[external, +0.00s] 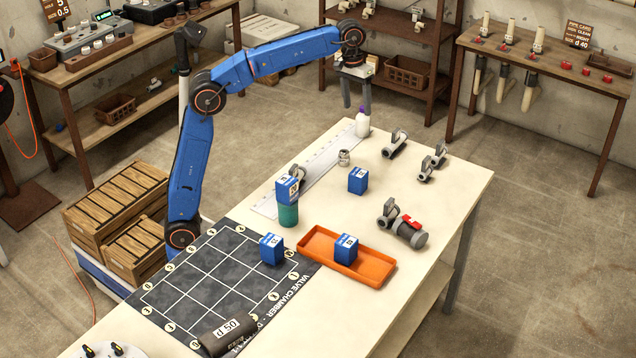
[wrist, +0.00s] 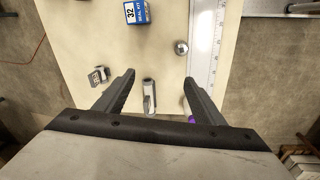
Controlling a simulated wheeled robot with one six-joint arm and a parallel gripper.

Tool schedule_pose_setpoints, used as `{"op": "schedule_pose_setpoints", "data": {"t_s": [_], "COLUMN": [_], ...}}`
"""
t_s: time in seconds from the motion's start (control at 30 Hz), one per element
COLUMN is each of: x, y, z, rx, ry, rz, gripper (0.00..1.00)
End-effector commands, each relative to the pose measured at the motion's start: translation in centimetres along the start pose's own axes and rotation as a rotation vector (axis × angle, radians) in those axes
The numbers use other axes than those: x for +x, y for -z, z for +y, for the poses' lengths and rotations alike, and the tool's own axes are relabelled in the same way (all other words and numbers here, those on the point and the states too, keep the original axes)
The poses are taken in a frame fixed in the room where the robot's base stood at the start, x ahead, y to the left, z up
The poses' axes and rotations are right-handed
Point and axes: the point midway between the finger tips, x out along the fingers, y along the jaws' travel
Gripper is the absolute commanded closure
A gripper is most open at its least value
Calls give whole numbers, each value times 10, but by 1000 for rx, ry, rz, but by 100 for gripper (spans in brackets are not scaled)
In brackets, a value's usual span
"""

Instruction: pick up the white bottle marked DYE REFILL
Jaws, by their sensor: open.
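A white bottle with a purple cap (external: 362,125) stands upright near the far left edge of the table, beside the ruler's far end; no marking on it is readable. In the wrist view its purple cap (wrist: 191,119) shows beside the right finger, which hides most of the bottle. My gripper (external: 355,97) is open and empty, above the far end of the table and higher than the bottle. In the wrist view my gripper (wrist: 158,84) has its fingers spread, with a grey pipe fitting (wrist: 149,97) below in the gap. The bottle is not centred between the fingers.
Blue boxes (external: 358,180), a green cylinder (external: 288,214) and an orange tray (external: 317,245) stand nearer. Bare tabletop (external: 440,205) shows at right.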

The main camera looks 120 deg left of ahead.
Motion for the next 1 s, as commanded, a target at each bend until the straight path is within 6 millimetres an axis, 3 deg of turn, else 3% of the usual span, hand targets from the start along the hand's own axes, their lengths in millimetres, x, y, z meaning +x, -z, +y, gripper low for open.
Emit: {"op": "schedule_pose_setpoints", "data": {"t_s": [0.03, 0.2, 0.4, 0.67, 1.0], "x": [5, 15, 26, 36, 87], "y": [27, 100, 156, 174, 170], "z": [-12, -58, -106, -127, -131], "rx": [-42, -171, -282, -324, -321], "ry": [15, 61, 100, 115, 115], "rz": [-3, -15, -27, -34, -35], "gripper": [37, 37, 37, 37, 37]}}
